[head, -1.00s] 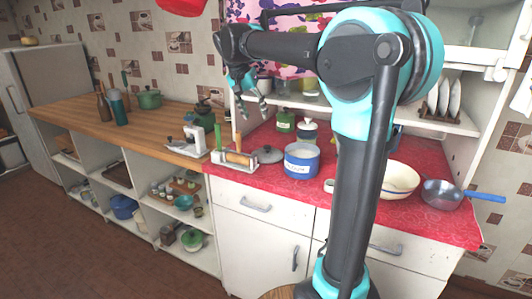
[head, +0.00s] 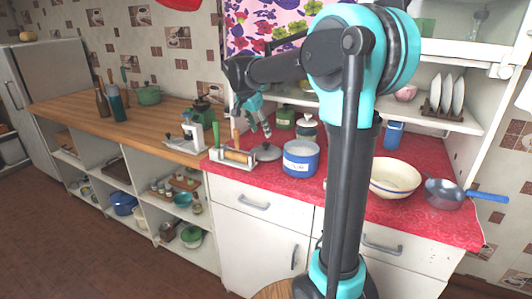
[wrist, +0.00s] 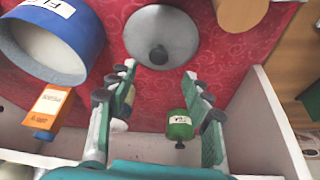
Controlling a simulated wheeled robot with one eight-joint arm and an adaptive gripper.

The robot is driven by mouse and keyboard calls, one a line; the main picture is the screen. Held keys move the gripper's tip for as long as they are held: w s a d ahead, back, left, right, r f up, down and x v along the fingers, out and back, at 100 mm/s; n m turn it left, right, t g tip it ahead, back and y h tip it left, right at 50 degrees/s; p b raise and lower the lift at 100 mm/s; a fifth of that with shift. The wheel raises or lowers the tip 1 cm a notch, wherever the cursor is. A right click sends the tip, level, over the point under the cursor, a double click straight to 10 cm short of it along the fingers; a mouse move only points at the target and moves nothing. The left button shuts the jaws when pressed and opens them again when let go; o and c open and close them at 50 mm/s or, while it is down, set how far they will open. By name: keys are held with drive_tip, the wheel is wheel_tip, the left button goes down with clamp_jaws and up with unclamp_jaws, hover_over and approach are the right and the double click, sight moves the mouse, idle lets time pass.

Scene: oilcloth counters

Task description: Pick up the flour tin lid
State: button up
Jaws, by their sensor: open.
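The flour tin lid (head: 265,152) is a round grey disc with a dark knob. It lies flat on the red oilcloth, left of the blue flour tin (head: 300,159), which stands open without a lid. In the wrist view the lid (wrist: 160,30) lies beyond the fingertips, nearly centred between them, and the tin (wrist: 88,35) is at the upper left. My gripper (head: 252,122) is open and empty, above the lid and apart from it. Its spread fingers also show in the wrist view (wrist: 160,74).
A green labelled jar (head: 285,118) and a pale jar (head: 306,126) stand behind. A cream bowl (head: 395,178) and a blue-handled pan (head: 450,194) sit to the right.

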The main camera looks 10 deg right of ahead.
sight(266, 143)
drive_tip(key=shift+x, duration=3.35)
drive_tip(key=shift+s, duration=0.15)
drive_tip(key=shift+c, duration=0.2)
clamp_jaws()
drive_tip(key=shift+r, duration=0.1)
